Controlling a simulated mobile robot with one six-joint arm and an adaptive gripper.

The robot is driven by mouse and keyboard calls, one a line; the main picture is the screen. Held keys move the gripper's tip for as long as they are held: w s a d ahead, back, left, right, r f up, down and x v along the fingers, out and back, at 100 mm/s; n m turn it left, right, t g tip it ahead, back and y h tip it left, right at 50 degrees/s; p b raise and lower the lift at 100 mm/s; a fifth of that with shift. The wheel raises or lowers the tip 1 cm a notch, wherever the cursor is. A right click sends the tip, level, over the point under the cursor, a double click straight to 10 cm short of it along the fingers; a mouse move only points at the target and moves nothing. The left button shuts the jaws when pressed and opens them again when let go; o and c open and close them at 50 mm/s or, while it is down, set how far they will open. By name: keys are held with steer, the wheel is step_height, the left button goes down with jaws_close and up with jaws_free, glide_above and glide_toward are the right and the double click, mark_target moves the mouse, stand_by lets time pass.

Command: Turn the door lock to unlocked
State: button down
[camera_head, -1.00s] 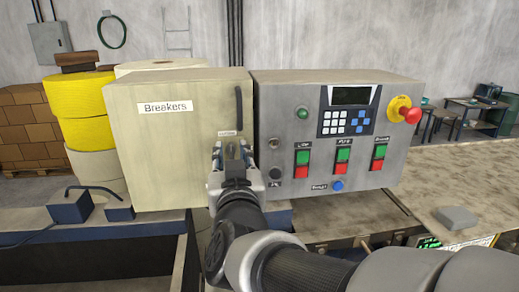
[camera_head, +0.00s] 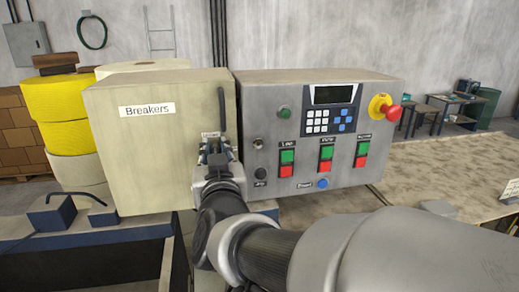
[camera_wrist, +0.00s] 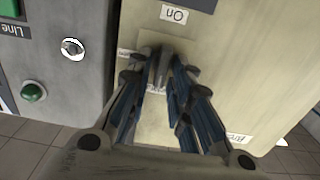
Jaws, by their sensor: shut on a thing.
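The beige breaker box (camera_head: 150,165), labelled "Breakers", has its door closed. A pale plate lies behind the knob, with labels partly hidden by the fingers. The knob is hidden by my gripper in the head view, and its exact turn angle is hard to tell.
A grey control panel (camera_head: 262,110) with buttons and a red emergency stop (camera_head: 390,110) stands close to the right of the box. Yellow rolls (camera_head: 60,100) stand at the left.

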steer(key=shift+f+m+b, duration=0.1)
steer(key=shift+m+b, duration=0.3)
steer(key=shift+b, duration=0.15)
steer(key=m+b, duration=0.8)
steer(key=shift+d+f, duration=0.25)
steer(key=shift+d, duration=0.1)
steer(key=m+b, duration=0.2)
steer(key=m, duration=0.2)
steer(key=m+b, duration=0.3)
steer(key=m, duration=0.2)
steer(key=shift+w+d+f, duration=0.1)
steer(key=shift+d+f, duration=0.05)
steer(key=shift+f, duration=0.05)
steer(key=shift+b, duration=0.35)
steer(key=c, duration=1.7)
jaws_free()
